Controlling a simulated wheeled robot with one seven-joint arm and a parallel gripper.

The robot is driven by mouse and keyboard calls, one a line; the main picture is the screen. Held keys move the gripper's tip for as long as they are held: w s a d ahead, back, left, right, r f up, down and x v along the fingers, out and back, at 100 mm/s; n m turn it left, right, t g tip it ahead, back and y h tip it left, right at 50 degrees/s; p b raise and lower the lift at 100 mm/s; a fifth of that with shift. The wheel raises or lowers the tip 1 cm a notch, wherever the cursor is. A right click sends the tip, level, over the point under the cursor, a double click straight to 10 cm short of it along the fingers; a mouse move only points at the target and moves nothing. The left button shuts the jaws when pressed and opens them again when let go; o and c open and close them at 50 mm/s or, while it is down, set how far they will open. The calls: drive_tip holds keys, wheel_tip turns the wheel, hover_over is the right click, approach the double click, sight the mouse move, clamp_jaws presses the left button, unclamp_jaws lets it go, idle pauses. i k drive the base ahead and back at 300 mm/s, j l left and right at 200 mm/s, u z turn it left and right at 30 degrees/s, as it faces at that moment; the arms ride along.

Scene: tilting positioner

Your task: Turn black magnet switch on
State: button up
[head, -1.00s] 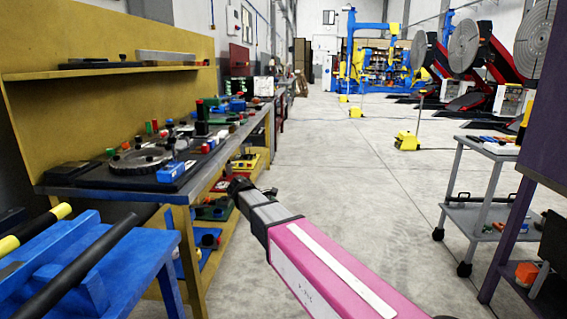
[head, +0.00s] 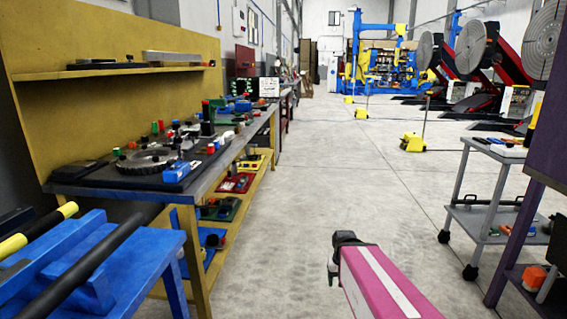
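I cannot single out a black magnet switch for sure at this distance. Several small black, red, green and blue parts stand on the workbench (head: 120,190) at the left. Among them are a dark toothed disc (head: 146,161), a blue block (head: 176,172) and a black upright part with a red piece beside it (head: 208,122). My pink arm comes in from the lower right and ends in a dark joint (head: 345,239) over the aisle floor, well right of the bench and touching nothing.
A blue stand (head: 150,255) with black bars is close at lower left. A shelf (head: 120,70) runs above the bench, and trays lie below it. A grey cart (head: 490,220) and a purple frame (head: 530,190) stand at right.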

sight(170, 162)
drive_tip(key=k+l+u, duration=0.15)
drive_tip(key=u, duration=1.2)
